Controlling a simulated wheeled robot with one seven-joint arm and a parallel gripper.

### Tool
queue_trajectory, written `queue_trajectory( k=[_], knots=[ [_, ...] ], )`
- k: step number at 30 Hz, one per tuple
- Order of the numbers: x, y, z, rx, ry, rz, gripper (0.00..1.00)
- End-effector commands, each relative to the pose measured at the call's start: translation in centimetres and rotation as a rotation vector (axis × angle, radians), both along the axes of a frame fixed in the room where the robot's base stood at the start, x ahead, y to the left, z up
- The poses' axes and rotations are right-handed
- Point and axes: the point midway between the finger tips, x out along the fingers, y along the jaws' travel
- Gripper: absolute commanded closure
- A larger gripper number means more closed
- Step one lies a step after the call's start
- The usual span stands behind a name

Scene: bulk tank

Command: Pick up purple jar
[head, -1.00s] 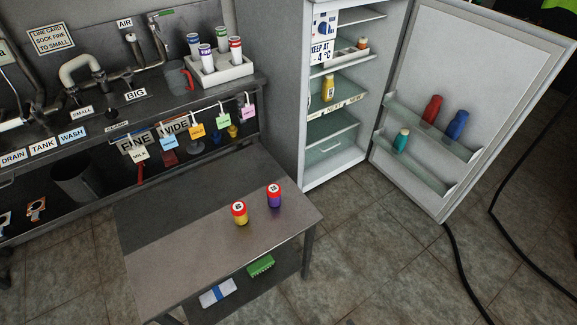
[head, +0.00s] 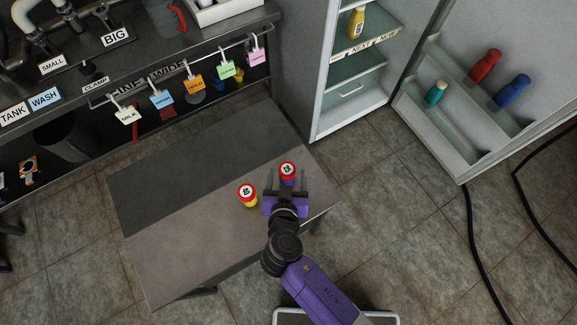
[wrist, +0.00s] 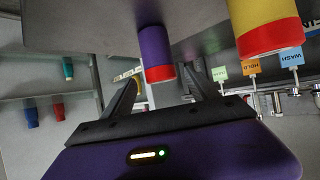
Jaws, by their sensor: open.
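The purple jar (head: 288,172) stands on the grey table with its red, labelled lid facing up in the head view. In the wrist view, which looks upside down, the purple jar (wrist: 154,47) shows its purple side and red lid. My gripper (head: 287,184) is open, with a dark finger to each side of the jar's lid in the head view. In the wrist view my gripper (wrist: 162,84) has the lid showing between its fingertips. I cannot tell whether either finger touches the jar. My gripper and arm hide the jar's lower part in the head view.
A yellow jar with a red lid (head: 247,194) stands close left of my gripper. The table (head: 170,245) is otherwise bare on its left. An open fridge (head: 350,95) stands behind right; its door (head: 455,130) holds red, blue and teal bottles. A counter with hanging tags is back left.

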Motion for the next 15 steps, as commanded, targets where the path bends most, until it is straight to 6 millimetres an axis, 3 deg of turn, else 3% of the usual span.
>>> queue_trajectory(
  k=[15],
  knots=[
    [4.9, 0.2, -2.9, 0.000, 0.001, -0.001, 0.32]
  ],
)
